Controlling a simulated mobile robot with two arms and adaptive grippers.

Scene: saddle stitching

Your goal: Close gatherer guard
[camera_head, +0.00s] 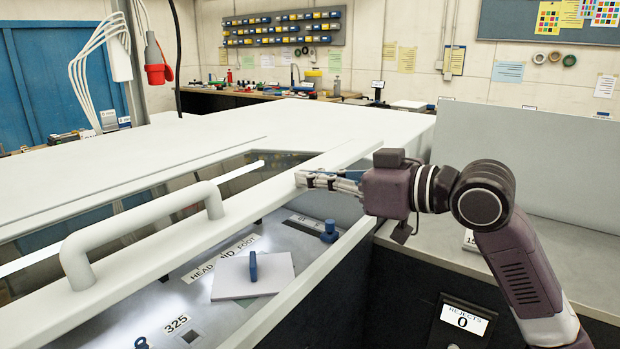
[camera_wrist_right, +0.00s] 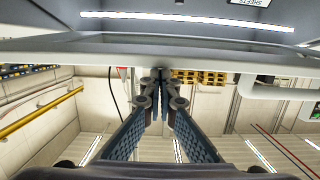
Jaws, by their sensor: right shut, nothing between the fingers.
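The gatherer guard (camera_head: 255,208) is a white-framed cover with a thick white bar handle (camera_head: 145,222). It stands raised at an angle over the machine bed, with an open gap beneath its front rail. My right gripper (camera_head: 302,180) is at the right end of that rail, fingers shut and empty. In the right wrist view, the shut fingertips (camera_wrist_right: 160,76) are up against or very close to the pale rail (camera_wrist_right: 90,58); I cannot tell whether they touch. My left gripper is not in view.
Under the guard lie a grey bed with a white block (camera_head: 252,276) with a blue knob, another blue knob (camera_head: 329,232) and labels. A grey upright panel (camera_head: 530,160) stands at right. A dark front with a rejects display (camera_head: 464,318) is below. White covers fill the back.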

